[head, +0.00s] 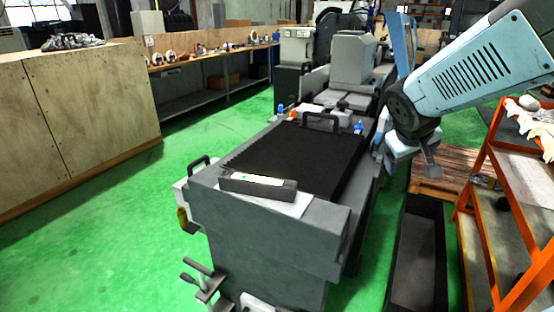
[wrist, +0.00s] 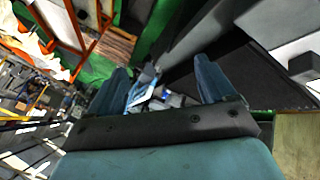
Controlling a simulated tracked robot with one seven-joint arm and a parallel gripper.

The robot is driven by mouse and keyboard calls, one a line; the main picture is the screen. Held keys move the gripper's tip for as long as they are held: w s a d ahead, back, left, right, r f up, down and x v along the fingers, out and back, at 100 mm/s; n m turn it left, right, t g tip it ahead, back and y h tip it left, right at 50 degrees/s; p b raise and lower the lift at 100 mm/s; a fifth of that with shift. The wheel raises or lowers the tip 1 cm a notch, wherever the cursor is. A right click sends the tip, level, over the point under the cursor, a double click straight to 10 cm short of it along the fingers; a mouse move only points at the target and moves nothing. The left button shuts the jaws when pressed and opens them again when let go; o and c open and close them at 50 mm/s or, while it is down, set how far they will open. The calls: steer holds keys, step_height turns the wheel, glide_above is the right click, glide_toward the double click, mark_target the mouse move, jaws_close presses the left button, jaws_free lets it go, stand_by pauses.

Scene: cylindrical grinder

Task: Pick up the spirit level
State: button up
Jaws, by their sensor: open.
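The spirit level (head: 258,186) is a dark grey bar with a pale label strip and a small green spot on its top. In the head view it lies flat on a light plate (head: 292,207) at the near end of the grinder. My gripper (wrist: 165,78) is open in the wrist view, with its two blue-grey fingers apart and nothing held between them. In the head view my arm hangs over the right side of the grinder, well to the right of and beyond the level.
The grinder (head: 232,212) has a black bellows cover (head: 290,160) and a raised black handle (head: 320,122) behind the level. An orange shelf rack (head: 482,225) stands close on the right. A wooden cabinet (head: 75,130) stands left. Green floor between cabinet and grinder is clear.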

mark_target(263, 180)
steer(key=w+a+f+n+y, duration=0.2)
steer(key=w+a+f+n, duration=0.2)
steer(key=w+f, duration=0.45)
steer(key=w+a+f+n+y, duration=0.1)
steer(key=a+f+n+y, duration=0.1)
steer(key=a+y, duration=0.1)
steer(key=w+a+f+n+y, duration=0.1)
steer(key=a+f+y, duration=0.2)
steer(key=a, duration=0.2)
steer(key=w+a+f+n+g+y, duration=0.1)
steer(key=w+a+f+n+y, duration=0.1)
steer(key=a, duration=0.3)
steer(key=shift+f+n+y, duration=0.3)
steer(key=shift+f+y, duration=0.1)
steer(key=shift+f, duration=0.25)
steer(key=a+r+n+y, duration=0.1)
steer(key=s+a+r+g+y, duration=0.1)
steer(key=a+r+y, duration=0.1)
steer(key=s+a+r+n+g+y, duration=0.1)
steer(key=y, duration=0.1)
steer(key=shift+s+a+r+n, duration=0.2)
steer(key=shift+a+r+n, duration=0.1)
steer(key=shift+r, duration=0.05)
steer(key=shift+a+r+n+g+y, duration=0.15)
steer(key=shift+a+y, duration=0.2)
steer(key=shift+a, duration=0.15)
steer(key=shift+a+r+n+g+y, duration=0.1)
steer(key=shift+a+n+g+y, duration=0.05)
steer(key=shift+a+y, duration=0.3)
steer(key=shift+x, duration=6)
